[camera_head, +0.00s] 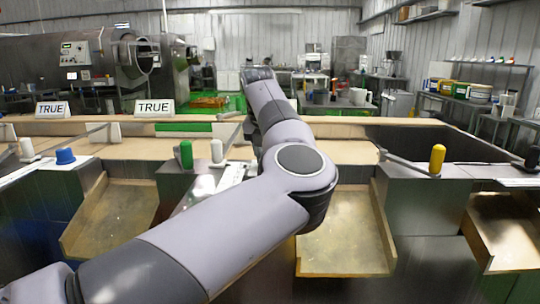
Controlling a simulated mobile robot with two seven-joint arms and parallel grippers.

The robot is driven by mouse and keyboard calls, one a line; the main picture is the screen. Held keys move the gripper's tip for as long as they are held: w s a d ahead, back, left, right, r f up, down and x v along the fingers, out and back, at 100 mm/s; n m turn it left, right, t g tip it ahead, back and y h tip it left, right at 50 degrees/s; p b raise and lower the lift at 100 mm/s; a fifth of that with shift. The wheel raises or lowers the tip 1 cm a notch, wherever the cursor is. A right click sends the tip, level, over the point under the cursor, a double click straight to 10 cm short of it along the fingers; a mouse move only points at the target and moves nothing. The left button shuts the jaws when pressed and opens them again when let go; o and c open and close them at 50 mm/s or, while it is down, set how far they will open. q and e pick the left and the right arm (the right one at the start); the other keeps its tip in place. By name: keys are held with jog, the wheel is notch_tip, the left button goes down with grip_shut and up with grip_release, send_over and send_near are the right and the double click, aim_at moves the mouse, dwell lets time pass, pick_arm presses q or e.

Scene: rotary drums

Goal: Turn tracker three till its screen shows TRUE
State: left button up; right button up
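Two white screens reading TRUE stand on the wooden ledge, one at far left (52,109) and one left of centre (154,107). In front are a blue knob (65,156), a green knob (186,154) and a yellow knob (437,158) on the dark units. I cannot tell for sure which unit is tracker three. No third screen shows; my arm hides part of the ledge at the centre. That arm comes in from the lower left, bends at mid-picture and reaches up over the ledge.
Wooden chutes slope forward at left (112,218), centre (345,240) and right (510,228). White knobs (27,148) (217,150) stand upright on the units. A dark opening (440,144) lies behind the yellow knob. Large metal drums (75,65) stand at the back left.

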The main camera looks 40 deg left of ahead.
pick_arm(q)
jog(key=shift+r, duration=0.2)
jog(key=o, duration=0.9)
jog(key=shift+o, duration=0.8)
jog(key=shift+f, duration=0.1)
jog(key=v, duration=0.7)
